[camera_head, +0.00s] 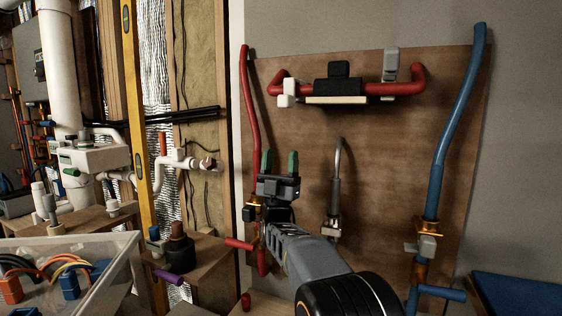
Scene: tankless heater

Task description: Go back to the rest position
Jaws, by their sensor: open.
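My gripper (279,163) is in the middle of the view, at the end of my grey arm. Its two green-tipped fingers point up and stand apart, with nothing between them. It is in front of the brown board (390,135), near the red vertical pipe (250,120). My arm reaches up from the bottom of the picture and hides part of the board's lower area. I cannot tell how far the gripper is from the board.
A red pipe (405,88) with a black block crosses the board's top. A grey metal tube (337,170) stands right of my gripper. A blue pipe (455,120) runs at the right. A clear bin (115,262) with wired parts is lower left. A yellow level (136,120) stands behind it.

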